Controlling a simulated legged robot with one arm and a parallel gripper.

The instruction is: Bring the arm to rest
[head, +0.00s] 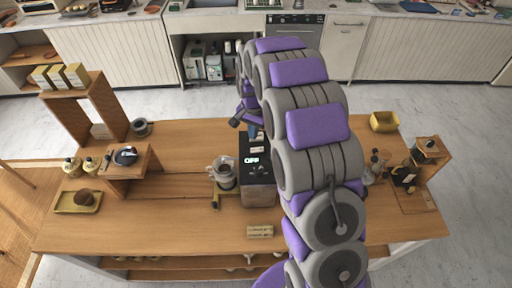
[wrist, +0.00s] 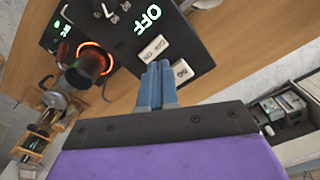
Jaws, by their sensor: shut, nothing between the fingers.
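My arm reaches from the bottom of the head view over the wooden cart and curls back toward it. My gripper (head: 252,131) is mostly hidden behind the arm links there, close to the dark machine (head: 259,190) with a lit "OFF" display. In the wrist view my gripper's blue fingers (wrist: 157,85) are shut together and empty. They are in front of the machine's black top panel (wrist: 165,35), close to its pale buttons (wrist: 151,49). I cannot tell whether they touch it.
A glass vessel (head: 223,172) stands left of the machine; an orange glowing ring (wrist: 98,52) shows beside it in the wrist view. A wooden shelf (head: 84,107), a tray (head: 79,202) and a small stand (head: 128,163) are at left.

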